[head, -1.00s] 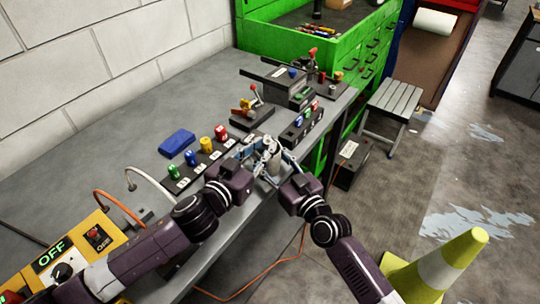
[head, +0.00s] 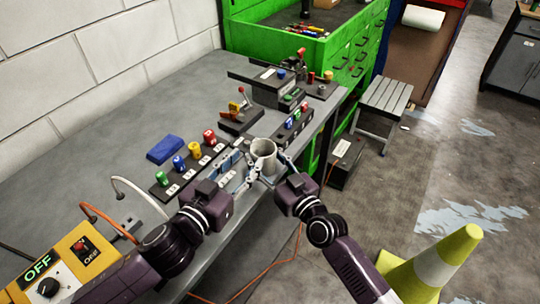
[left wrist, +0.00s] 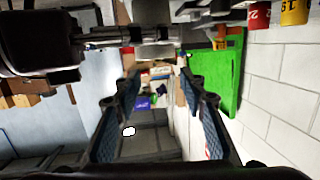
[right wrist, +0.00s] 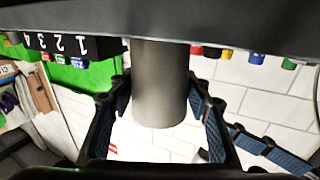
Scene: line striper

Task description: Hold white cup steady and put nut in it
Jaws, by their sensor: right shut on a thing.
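The white cup (head: 263,156) is upright near the workbench's front edge in the head view, its open top showing. No nut can be made out; the cup's inside is too small to read. My right gripper (head: 269,172) is shut around the cup's side. In the right wrist view the cup (right wrist: 160,88) is a grey cylinder between the fingers (right wrist: 160,95). My left gripper (head: 232,170) is beside the cup, to its left, apart from it. In the left wrist view its fingers (left wrist: 160,105) are spread with nothing between them.
The grey workbench (head: 90,135) holds a row of numbered coloured knobs (head: 195,150), a blue block (head: 165,149) and lever boxes (head: 240,118) behind the cup. A yellow switch box (head: 62,268) is at lower left. Bench space is clear at far left.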

